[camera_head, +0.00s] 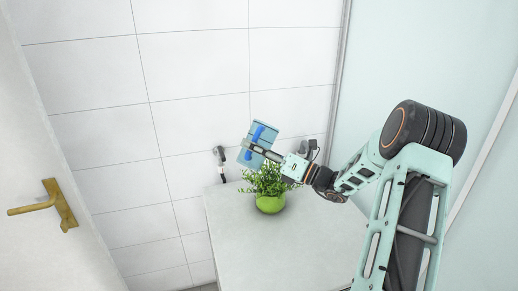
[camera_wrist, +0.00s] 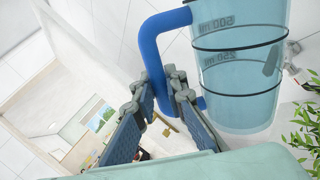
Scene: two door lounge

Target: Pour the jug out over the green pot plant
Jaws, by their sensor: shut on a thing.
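The jug (camera_head: 266,131) is clear light blue with a blue handle (camera_wrist: 150,50) and 250 ml and 500 ml marks. My gripper (camera_head: 258,150) is shut on the handle; the wrist view shows its fingers (camera_wrist: 165,105) around the lower part. The jug is up above the counter, just above the plant in the head view, and looks a little leaned there. No stream shows from it, and its contents cannot be told. The green pot plant (camera_head: 270,204) stands upright on the counter below my gripper. Its leaves (camera_wrist: 306,135) show at the wrist view's right edge.
The pale counter (camera_head: 290,246) has free room in front of the pot. A dark-and-white item (camera_head: 221,163) is at its back left, and a grey item (camera_head: 308,148) is behind my wrist. A tiled wall is behind. A door with a brass handle (camera_head: 45,205) is at left.

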